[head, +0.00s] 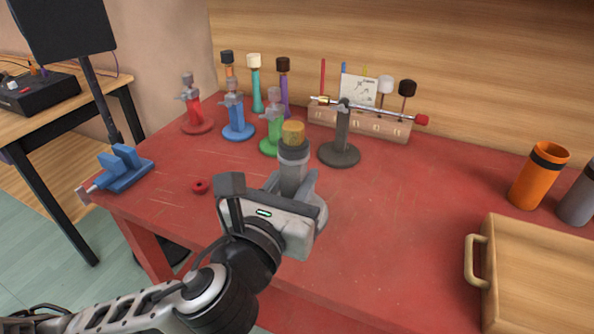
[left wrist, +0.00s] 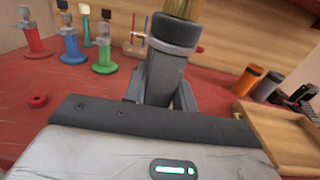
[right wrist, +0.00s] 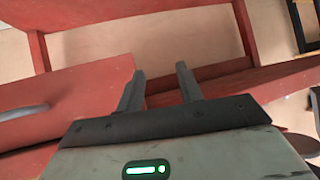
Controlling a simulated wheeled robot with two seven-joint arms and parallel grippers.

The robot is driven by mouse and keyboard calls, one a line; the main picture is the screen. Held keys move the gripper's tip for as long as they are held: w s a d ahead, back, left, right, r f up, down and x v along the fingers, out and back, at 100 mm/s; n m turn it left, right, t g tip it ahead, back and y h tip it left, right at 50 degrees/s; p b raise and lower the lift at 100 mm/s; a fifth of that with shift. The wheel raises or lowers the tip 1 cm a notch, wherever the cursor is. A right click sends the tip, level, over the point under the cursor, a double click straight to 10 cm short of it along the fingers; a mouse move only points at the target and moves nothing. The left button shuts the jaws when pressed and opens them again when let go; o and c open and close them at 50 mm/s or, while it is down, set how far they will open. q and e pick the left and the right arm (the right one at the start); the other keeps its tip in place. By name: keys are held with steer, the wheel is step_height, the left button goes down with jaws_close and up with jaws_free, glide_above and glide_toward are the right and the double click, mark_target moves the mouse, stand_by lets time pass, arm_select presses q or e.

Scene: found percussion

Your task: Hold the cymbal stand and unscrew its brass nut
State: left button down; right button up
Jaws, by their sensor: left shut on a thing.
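The grey cymbal stand (head: 291,170) stands upright near the middle of the red table, with a dark collar near its top. Its brass nut (head: 293,132) sits on the top end. In the left wrist view the stand (left wrist: 166,72) rises between my fingers, and the nut (left wrist: 182,9) is cut off by the top edge. My left gripper (head: 292,184) is shut on the stand's post below the collar. My right gripper (right wrist: 160,80) shows only in the right wrist view, with its fingers apart and nothing between them, by the red table frame.
Red (head: 196,110), blue (head: 236,115) and green (head: 274,128) stands and a dark stand (head: 341,140) with a rod are behind. A red ring (head: 200,187) and blue vise (head: 122,168) lie left. An orange cup (head: 538,178) and wooden box (head: 540,275) are right. The right middle is clear.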

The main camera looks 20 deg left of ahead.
arm_select(q)
steer(key=c, duration=1.7)
jaws_free()
jaws_close()
steer(key=a+f, duration=0.4)
steer(key=f, duration=0.5)
steer(key=shift+s+f, duration=0.25)
steer(key=shift+s, duration=0.1)
